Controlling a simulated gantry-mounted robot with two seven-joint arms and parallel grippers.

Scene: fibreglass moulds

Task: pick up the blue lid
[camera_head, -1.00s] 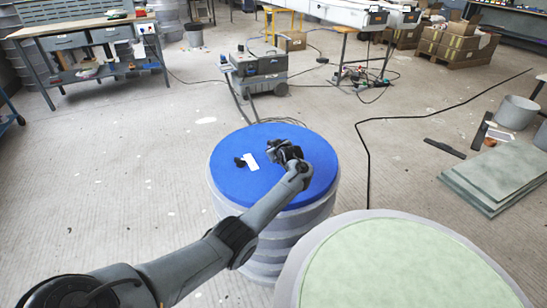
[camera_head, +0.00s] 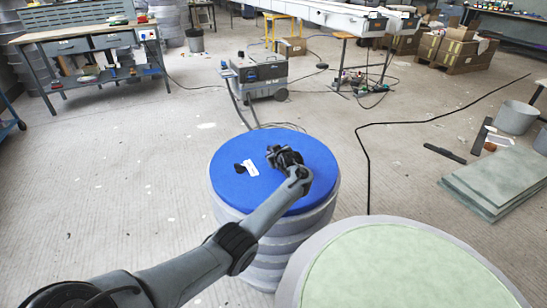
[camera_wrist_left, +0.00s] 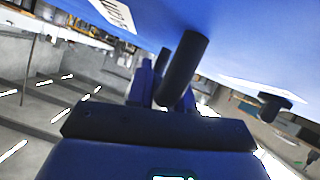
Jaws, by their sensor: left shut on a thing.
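The blue lid (camera_head: 230,190) lies flat on top of a round stack of grey rings in the head view. A black knob (camera_head: 240,168) and a white label (camera_head: 251,168) are on its left part. My left gripper (camera_head: 279,155) is at the lid's upper right part, shut on a black handle of the lid. In the left wrist view, the lid (camera_wrist_left: 235,35) fills the top, and a black post (camera_wrist_left: 183,68) stands at my left gripper (camera_wrist_left: 160,95). Another black knob (camera_wrist_left: 274,107) shows to the right. The fingertips are partly hidden. My right gripper is out of view.
A round mould with a pale green top (camera_head: 400,270) stands close to the right of the stack. Flat green sheets (camera_head: 497,180) lie on the floor at the right. A grey wheeled machine (camera_head: 258,76) and a black cable (camera_head: 366,160) are behind. The floor at left is clear.

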